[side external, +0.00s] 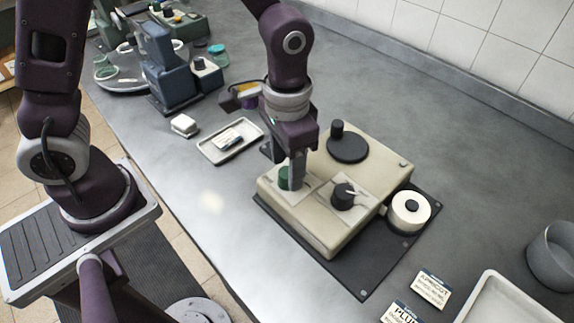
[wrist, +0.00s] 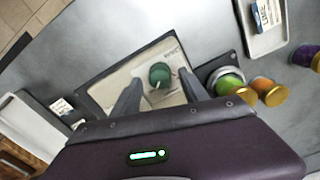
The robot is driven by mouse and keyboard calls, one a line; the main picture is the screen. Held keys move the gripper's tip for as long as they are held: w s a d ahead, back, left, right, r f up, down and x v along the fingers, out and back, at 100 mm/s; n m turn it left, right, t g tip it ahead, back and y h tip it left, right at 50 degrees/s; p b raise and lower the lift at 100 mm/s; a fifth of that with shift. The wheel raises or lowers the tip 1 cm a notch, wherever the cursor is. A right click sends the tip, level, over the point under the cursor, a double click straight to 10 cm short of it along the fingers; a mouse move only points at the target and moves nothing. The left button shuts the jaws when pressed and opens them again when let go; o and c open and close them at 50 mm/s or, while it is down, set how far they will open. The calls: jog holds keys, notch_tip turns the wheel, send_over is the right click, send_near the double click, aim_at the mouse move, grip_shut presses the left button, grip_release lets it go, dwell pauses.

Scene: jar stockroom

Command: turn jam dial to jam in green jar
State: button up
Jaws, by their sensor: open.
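A cream machine (side external: 322,225) stands on a black mat (side external: 362,280). It has a green dial (side external: 284,178) on a pale plate and a black dial (side external: 343,196) with a light pointer. In the wrist view the green dial (wrist: 160,75) has a white mark at its near edge; the plate's lettering is unreadable. My gripper (wrist: 159,80) points down at the green dial, its open fingers on either side of it; contact is unclear. Which dial is the jam dial is not legible.
A small tray (side external: 230,141) lies left of the machine. A white round container (side external: 409,213) sits at its right. Apricot (side external: 432,288) and plum (side external: 401,314) cards lie at front right.

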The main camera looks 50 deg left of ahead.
aim_at(286, 171)
notch_tip(286, 171, up, 6)
jog(key=shift+a+r, duration=0.15)
jog(key=shift+r, duration=0.15)
jog(key=s+a+r+n+t, duration=0.3)
jog(key=s+a+r+t, duration=0.2)
jog(key=s+a+r, duration=0.5)
jog(key=s+a, duration=0.1)
jog(key=s, duration=0.2)
jog(key=shift+s+r+t, duration=0.2)
jog(key=shift+s+t, duration=0.1)
dwell(0.6)
